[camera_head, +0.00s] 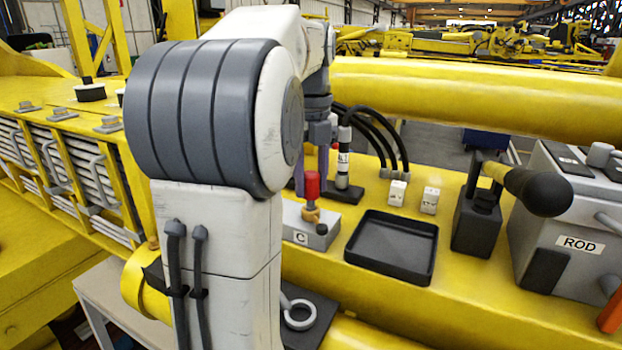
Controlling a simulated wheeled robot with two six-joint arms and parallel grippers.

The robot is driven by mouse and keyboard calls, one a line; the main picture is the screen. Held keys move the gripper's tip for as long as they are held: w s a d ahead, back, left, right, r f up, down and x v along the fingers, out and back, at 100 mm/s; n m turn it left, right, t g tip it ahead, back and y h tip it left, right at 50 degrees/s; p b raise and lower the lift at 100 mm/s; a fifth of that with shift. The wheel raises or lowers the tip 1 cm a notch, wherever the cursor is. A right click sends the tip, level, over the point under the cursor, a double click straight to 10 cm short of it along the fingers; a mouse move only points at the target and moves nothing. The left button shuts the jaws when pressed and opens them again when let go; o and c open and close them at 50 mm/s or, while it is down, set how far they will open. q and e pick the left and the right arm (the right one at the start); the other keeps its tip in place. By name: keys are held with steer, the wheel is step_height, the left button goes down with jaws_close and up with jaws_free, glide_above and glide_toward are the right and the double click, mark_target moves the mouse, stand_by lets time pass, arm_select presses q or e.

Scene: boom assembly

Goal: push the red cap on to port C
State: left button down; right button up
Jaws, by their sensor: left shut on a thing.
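The red cap (312,185) is a small red cylinder between the purple fingers of my left gripper (312,176). The gripper points down and is shut on the cap. Port C is a brass-coloured fitting (312,214) on a grey block (322,236) with a white "C" label. The cap is upright, right above the fitting; I cannot tell whether it is seated or only touching. My left arm's large grey and white links hide much of the left middle of the view. My right gripper is not in view.
An empty black tray (392,248) lies right of the block. Black hoses (384,135) and a black-and-white labelled cylinder (344,160) stand behind. A black stand (476,220) holds a black-headed tool (540,190). A grey box labelled ROD (578,244) is at the right.

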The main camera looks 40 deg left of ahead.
arm_select(q)
steer(key=shift+f+b, duration=0.7)
steer(key=shift+f, duration=0.5)
stand_by(0.6)
steer(key=shift+c, duration=1.8)
jaws_free()
steer(key=shift+r, duration=0.1)
step_height(320, 180, up, 10)
steer(key=shift+r+p, duration=0.2)
steer(key=shift+p, duration=0.35)
